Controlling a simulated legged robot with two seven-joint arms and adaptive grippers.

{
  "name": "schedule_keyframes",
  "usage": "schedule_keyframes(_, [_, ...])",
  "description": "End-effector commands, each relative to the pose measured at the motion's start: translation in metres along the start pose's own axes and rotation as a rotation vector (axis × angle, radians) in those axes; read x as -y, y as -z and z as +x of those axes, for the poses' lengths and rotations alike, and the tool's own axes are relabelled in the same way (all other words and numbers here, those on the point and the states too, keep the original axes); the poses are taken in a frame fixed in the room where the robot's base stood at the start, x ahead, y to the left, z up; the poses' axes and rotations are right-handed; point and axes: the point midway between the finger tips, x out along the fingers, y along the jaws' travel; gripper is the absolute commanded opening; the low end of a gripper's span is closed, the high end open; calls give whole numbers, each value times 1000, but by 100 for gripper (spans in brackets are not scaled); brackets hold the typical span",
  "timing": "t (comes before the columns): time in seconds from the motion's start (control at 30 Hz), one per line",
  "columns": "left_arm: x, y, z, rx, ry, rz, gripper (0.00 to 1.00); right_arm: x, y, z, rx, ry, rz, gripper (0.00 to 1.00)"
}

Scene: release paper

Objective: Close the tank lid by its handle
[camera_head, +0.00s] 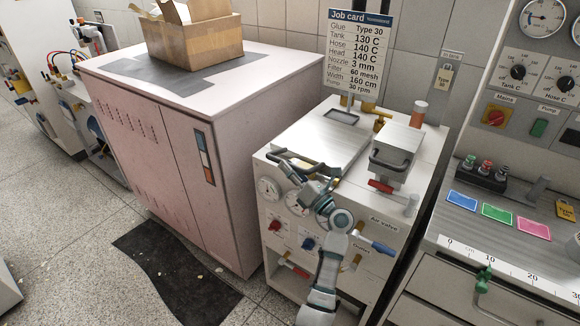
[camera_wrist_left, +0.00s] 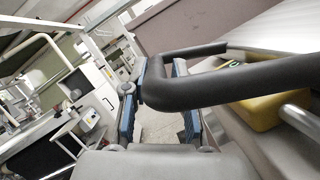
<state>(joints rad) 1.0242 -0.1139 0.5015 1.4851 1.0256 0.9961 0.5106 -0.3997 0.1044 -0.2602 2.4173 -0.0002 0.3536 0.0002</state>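The tank lid (camera_head: 318,136) is a brushed-metal slab on top of the white glue machine, looking roughly level; I cannot tell whether it is fully down. My left gripper (camera_head: 287,164) is at the lid's front edge, over the machine's dials. In the left wrist view the dark, bent lid handle (camera_wrist_left: 235,82) crosses close in front of the camera. Its corner lies at the space between the blue-padded fingers of my left gripper (camera_wrist_left: 158,110), near one finger. The fingers stand apart, with floor showing between them. My right gripper is not in view.
A second block with a dark handle (camera_head: 391,160) and red lever (camera_head: 381,186) stands right of the lid. The job card (camera_head: 357,52) rises behind. A pink-white cabinet (camera_head: 235,180) stands close on the left, a control bench (camera_head: 470,245) on the right.

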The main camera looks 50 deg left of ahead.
Motion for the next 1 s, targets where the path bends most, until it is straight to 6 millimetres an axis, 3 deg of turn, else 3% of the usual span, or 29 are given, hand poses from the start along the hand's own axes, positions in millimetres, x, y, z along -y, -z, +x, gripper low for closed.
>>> schedule_keyframes(0.63, [-2, -2, -5, 7, 0, -2, 29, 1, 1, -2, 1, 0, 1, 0])
schedule_keyframes(0.77, [-1, -2, -25, 7, 2, -2, 29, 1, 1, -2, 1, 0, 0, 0])
schedule_keyframes(1.0, [0, -1, -80, 7, 4, 1, 29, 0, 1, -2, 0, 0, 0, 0])
